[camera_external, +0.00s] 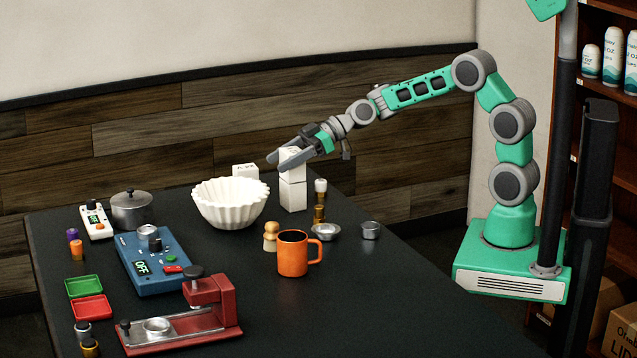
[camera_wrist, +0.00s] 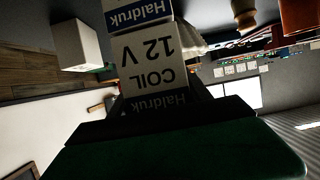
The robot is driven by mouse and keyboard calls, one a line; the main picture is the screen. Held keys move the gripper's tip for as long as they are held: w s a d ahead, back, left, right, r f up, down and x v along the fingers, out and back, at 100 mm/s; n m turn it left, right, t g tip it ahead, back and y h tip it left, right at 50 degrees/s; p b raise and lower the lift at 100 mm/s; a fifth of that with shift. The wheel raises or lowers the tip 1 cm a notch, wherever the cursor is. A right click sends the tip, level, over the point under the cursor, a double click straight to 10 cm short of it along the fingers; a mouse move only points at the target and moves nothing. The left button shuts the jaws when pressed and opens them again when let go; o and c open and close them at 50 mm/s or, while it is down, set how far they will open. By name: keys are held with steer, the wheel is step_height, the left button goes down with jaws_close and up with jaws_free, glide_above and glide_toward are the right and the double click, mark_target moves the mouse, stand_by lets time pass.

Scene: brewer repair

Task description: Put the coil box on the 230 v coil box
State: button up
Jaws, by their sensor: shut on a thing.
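My gripper (camera_external: 284,158) is shut on a white coil box (camera_external: 291,162). In the wrist view this box (camera_wrist: 145,62) shows upside down with the print "COIL 12 V" and "Haldruk". A second white box (camera_external: 293,195) stands upright on the table directly below it. The held box sits at or just over its top, roughly lined up; I cannot tell whether it bears on it. The lower box (camera_wrist: 138,13) shows a blue "Haldruk" band in the wrist view; its voltage is not readable. Another white box (camera_external: 245,171) stands behind the bowl, partly hidden.
A white fluted bowl (camera_external: 229,204) stands left of the stack. A white-topped brass-coloured piece (camera_external: 320,200) stands close on its right. An orange mug (camera_external: 294,254), a wooden figure (camera_external: 271,237) and small metal cups (camera_external: 370,230) are in front. The front right tabletop is clear.

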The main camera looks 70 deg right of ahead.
steer(key=shift+f, duration=0.15)
steer(key=o, duration=1.6)
